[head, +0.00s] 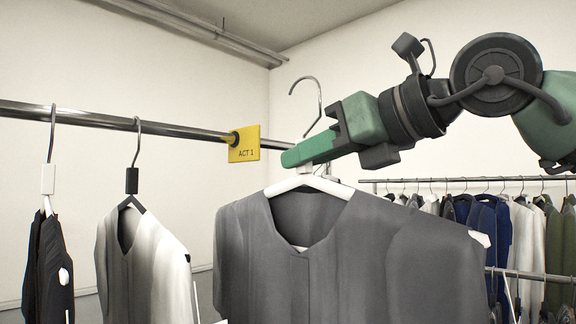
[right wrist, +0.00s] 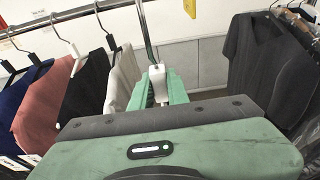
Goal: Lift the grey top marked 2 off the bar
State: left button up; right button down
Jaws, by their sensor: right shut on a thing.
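The grey top (head: 300,255) hangs on a white hanger (head: 308,181) in the middle of the head view. My right gripper (head: 302,154) is shut on the hanger's neck, just below its metal hook (head: 307,92). The hook stands well above the line of the bar (head: 85,113) and appears clear of it. In the right wrist view the green fingers (right wrist: 158,88) close around the white hanger neck (right wrist: 157,75), with the hook rising above. I cannot read a mark 2 on the top. My left gripper is not in view.
A yellow ACT 1 tag (head: 244,143) hangs on the bar, left of my right gripper. A grey-white top (head: 145,258) and a black garment (head: 47,265) hang further left. Another full rack (head: 470,181) stands behind at right. A dark top (right wrist: 268,70) shows right in the wrist view.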

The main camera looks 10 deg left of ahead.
jog(key=shift+s+d+b, duration=0.35)
jog(key=shift+s+d, duration=0.7)
jog(key=shift+d, duration=0.5)
jog(key=shift+s+d+b, duration=0.35)
jog(key=shift+s+d, duration=0.65)
jog(key=shift+d, duration=0.5)
jog(key=shift+s+d+b, duration=0.35)
jog(key=shift+s+d, duration=0.7)
jog(key=shift+d, duration=0.5)
